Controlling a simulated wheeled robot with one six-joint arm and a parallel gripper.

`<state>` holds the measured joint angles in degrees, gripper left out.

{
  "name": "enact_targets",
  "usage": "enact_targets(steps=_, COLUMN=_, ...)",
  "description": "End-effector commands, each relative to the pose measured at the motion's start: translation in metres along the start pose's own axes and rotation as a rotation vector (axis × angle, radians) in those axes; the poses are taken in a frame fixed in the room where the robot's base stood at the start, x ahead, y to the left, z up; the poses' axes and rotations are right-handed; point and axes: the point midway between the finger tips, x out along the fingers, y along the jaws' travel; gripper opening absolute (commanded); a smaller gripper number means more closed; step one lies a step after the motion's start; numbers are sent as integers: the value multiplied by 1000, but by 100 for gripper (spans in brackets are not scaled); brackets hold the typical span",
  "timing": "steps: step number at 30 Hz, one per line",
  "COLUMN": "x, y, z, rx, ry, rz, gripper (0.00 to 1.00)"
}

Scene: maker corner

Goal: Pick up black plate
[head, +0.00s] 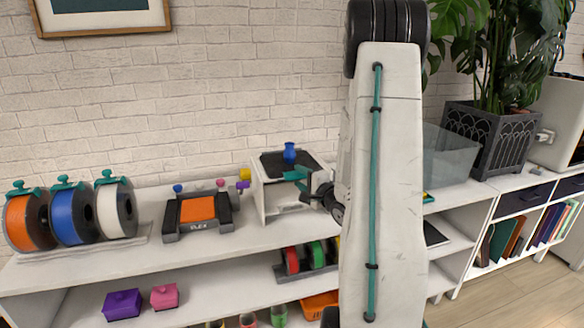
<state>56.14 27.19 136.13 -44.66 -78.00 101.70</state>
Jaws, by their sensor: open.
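A dark flat plate (272,167) lies on top of a white open-fronted box-like machine (259,199) on the shelf top. A small blue vase-like object (289,153) stands on the plate. My gripper (297,179), with teal fingers, is open at the right front of the machine, close to the plate's near edge. I cannot tell whether it touches the plate. My arm hides the shelf area right of the machine. Another dark flat item (435,236) lies on a lower shelf right of my arm.
Orange, blue and white spools (117,210) stand at left. A grey machine with an orange bed (197,208) stands between them and the white machine. A clear bin (449,152) and a potted plant (490,135) are at right. Purple and pink boxes (122,304) sit below.

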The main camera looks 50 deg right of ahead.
Motion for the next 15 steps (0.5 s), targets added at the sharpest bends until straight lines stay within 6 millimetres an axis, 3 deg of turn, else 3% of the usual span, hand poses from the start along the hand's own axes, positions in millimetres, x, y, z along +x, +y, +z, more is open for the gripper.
enact_targets(steps=6, x=31, y=-1, z=1, rx=0, ry=-1, rz=-1, gripper=44)
enact_targets(steps=13, x=33, y=-1, z=0, rx=0, ry=1, rz=0, gripper=44)
enact_targets(steps=15, x=33, y=-1, z=0, rx=0, ry=1, rz=0, gripper=24)
